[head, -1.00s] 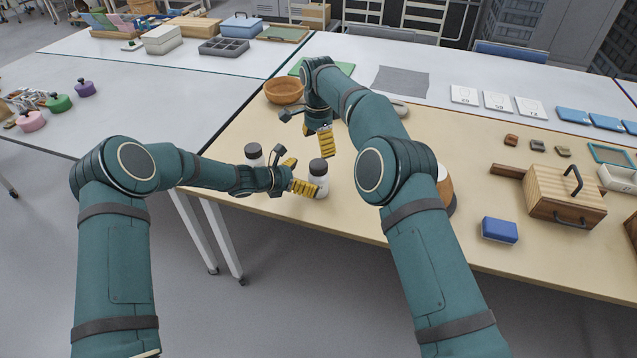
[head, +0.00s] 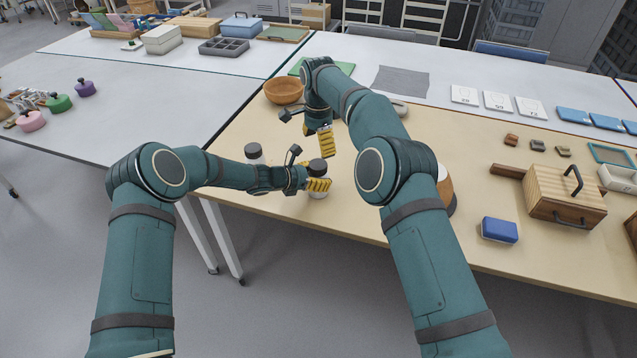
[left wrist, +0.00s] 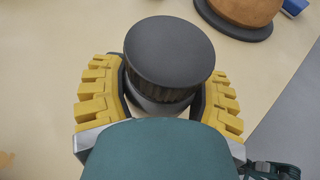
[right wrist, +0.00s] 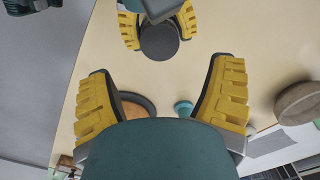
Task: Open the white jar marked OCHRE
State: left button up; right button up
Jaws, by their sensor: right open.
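A white jar (head: 319,193) with a black lid (head: 318,166) stands upright near the front edge of the wooden table. My left gripper (head: 312,178) reaches it from the left. In the left wrist view the yellow fingers stand on both sides of the jar, under the wide black lid (left wrist: 169,50); whether they press on it I cannot tell. A second black-lidded jar (head: 254,152) stands behind to the left. No marking is readable on either jar. My right gripper (head: 318,145) is open and empty behind the first jar; its view shows the lid (right wrist: 160,42) beyond its fingers.
A wooden bowl (head: 284,91) stands behind at the left. A round wooden object (head: 445,190) on a dark base, partly behind my right arm, is to the right. A blue block (head: 499,230) and a slatted wooden box (head: 566,195) lie further right.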

aim_at(318, 164)
pick_arm(q)
grip_shut()
pick_arm(e)
jog(key=shift+a+f+m, duration=0.1)
jog(key=shift+m, duration=0.8)
pick_arm(q)
jog(key=shift+r, duration=0.1)
pick_arm(e)
jog(key=m, duration=0.2)
jog(key=shift+m, duration=0.3)
jog(key=shift+f, duration=3.8)
jog(key=c, duration=1.3)
jog(key=n, duration=1)
